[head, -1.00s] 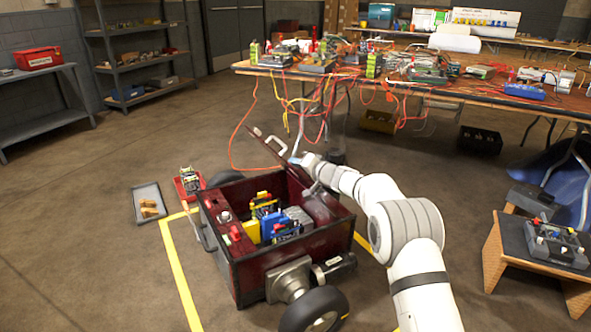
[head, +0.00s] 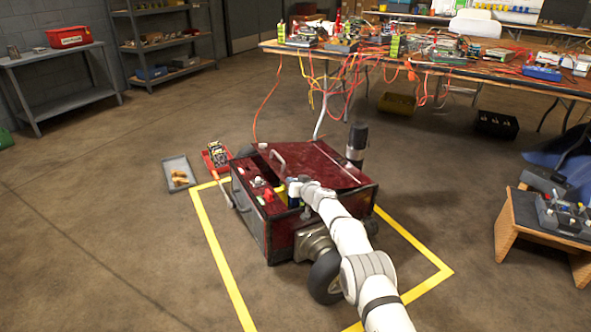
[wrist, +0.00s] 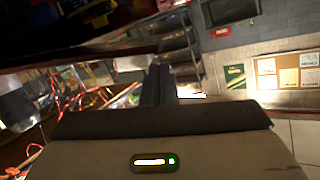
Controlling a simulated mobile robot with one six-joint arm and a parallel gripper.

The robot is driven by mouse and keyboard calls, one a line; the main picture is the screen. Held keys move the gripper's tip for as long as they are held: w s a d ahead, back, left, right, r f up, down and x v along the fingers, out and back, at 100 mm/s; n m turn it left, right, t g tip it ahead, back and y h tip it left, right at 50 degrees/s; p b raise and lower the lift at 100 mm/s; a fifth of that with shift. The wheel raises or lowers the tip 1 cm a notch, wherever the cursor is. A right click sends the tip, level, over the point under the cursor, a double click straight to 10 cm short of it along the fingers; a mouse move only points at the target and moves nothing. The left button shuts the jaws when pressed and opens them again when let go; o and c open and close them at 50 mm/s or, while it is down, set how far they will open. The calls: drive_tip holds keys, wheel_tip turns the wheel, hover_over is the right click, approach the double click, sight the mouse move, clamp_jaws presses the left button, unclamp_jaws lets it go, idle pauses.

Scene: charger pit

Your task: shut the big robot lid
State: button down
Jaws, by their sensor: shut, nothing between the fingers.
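The big robot (head: 285,237) is a dark red box body with wheels, inside a yellow floor outline. Its dark red lid (head: 325,162), with a pale handle (head: 278,161), now lies low across most of the top. A gap shows along its near left side, with a bit of yellow inside. I cannot tell whether the lid's edge rests on the body. My gripper (head: 293,190) is at the near edge of the top, close to the lid; contact is unclear. In the wrist view its fingers (wrist: 160,85) are together and empty.
A cable-covered table (head: 430,65) stands behind. A wooden stand (head: 545,232) with a control box is at right.

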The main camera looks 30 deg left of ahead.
drive_tip(key=f, duration=0.2)
drive_tip(key=s+f+p, duration=0.1)
drive_tip(key=shift+a+f+n, duration=0.1)
drive_tip(key=shift+a+n, duration=0.2)
drive_tip(key=shift+n, duration=0.1)
drive_tip(key=shift+s+a+f, duration=0.15)
drive_tip(key=shift+f, duration=0.4)
